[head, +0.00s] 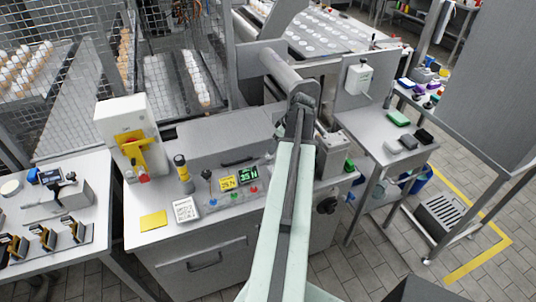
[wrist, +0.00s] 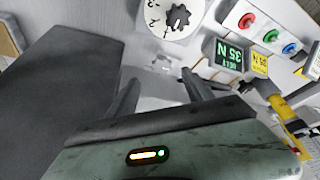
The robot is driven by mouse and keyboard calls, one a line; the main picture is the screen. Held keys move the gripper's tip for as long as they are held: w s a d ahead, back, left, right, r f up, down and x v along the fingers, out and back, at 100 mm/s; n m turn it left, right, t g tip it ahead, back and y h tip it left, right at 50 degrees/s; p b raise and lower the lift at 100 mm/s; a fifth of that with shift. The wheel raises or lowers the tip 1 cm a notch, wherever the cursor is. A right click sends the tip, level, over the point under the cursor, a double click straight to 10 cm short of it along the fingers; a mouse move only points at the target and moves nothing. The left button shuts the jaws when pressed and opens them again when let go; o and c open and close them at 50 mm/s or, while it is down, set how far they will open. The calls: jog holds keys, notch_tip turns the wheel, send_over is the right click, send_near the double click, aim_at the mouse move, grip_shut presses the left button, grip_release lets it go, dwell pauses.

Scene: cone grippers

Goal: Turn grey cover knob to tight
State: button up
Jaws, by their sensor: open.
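A dark grey fluted knob (wrist: 177,18) sits on a white round dial plate with printed numerals, at the top of the wrist view. I cannot tell its tight mark or which way it is set. My gripper (wrist: 162,88) is open, its two dark fingers apart below the knob in the picture, not touching it. A small pale fitting (wrist: 161,64) shows on the panel just beyond the fingertips. In the head view a black knob (head: 327,205) is on the machine's front right; I cannot tell if it is the same one. There my arm hides the gripper.
Buttons (wrist: 247,21) and a green display (wrist: 228,56) lie right of the dial. A yellow-topped post (head: 182,168) and a lever (head: 207,181) rise from the console. A white unit (head: 128,130) stands at its left. Side tables flank the machine.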

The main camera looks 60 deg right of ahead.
aim_at(270, 156)
jog(key=b+x, duration=0.6)
jog(key=x, duration=0.1)
jog(key=shift+w+a+f, duration=0.1)
jog(key=shift+w+f, duration=0.15)
jog(key=shift+f, duration=0.05)
jog(key=shift+r, duration=0.15)
grip_shut()
